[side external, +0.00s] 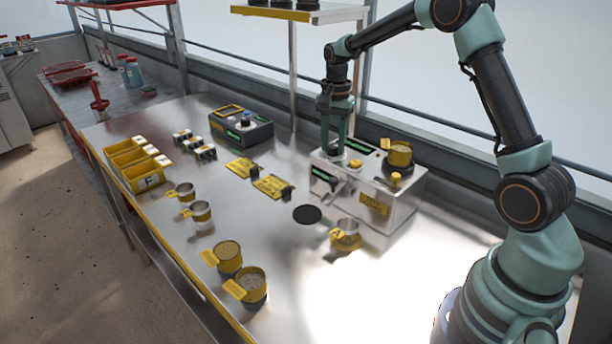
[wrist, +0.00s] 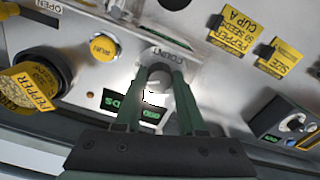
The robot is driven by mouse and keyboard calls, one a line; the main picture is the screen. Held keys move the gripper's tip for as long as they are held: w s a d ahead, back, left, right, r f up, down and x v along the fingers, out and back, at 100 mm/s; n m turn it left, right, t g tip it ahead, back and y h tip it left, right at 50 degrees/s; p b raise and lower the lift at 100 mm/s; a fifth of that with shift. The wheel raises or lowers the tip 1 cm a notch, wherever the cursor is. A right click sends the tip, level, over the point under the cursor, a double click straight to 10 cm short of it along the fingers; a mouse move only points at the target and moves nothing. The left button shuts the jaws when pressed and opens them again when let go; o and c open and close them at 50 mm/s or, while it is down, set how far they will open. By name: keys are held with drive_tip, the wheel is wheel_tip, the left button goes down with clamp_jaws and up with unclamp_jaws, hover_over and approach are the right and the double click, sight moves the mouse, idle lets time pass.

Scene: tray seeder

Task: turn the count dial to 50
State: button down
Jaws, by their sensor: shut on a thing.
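The seeder (side external: 405,212) is a silver box at the right of the bench. Its count dial (wrist: 157,84) is a grey knob beside the printed word COUNT. My gripper (wrist: 158,73) reaches down from above with one finger on each side of the dial, shut on it. In the side view my gripper (side external: 338,150) is over the seeder's top left part, and its fingers largely hide the dial. A dark display (wrist: 118,103) with green characters lies by the dial. My fingers partly cover it, and I cannot read its number surely.
A yellow RUN button (wrist: 104,47) and a yellow pepper cup (wrist: 28,87) are close by on the seeder. Yellow cards (side external: 270,186) lie to the left.

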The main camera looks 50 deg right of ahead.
sight(333, 147)
drive_tip(key=shift+r, duration=0.1)
idle(0.3)
drive_tip(key=c, duration=0.5)
unclamp_jaws()
wheel_tip(333, 147, up, 12)
drive_tip(key=s+a+r+n+t, duration=0.3)
drive_tip(key=s+a+r+n, duration=0.2)
drive_tip(key=s+a+n, duration=0.3)
drive_tip(key=s+a+f+n+t, duration=0.1)
drive_tip(key=s+a+f+n, duration=0.1)
drive_tip(key=s, duration=0.3)
drive_tip(key=s+a+f+n+t, duration=0.1)
drive_tip(key=s+a+f+n, duration=0.1)
drive_tip(key=s+a+n, duration=0.1)
drive_tip(key=shift+s+a+f+n+t, duration=0.35)
drive_tip(key=shift+s+n, duration=0.35)
drive_tip(key=shift+s, duration=0.5)
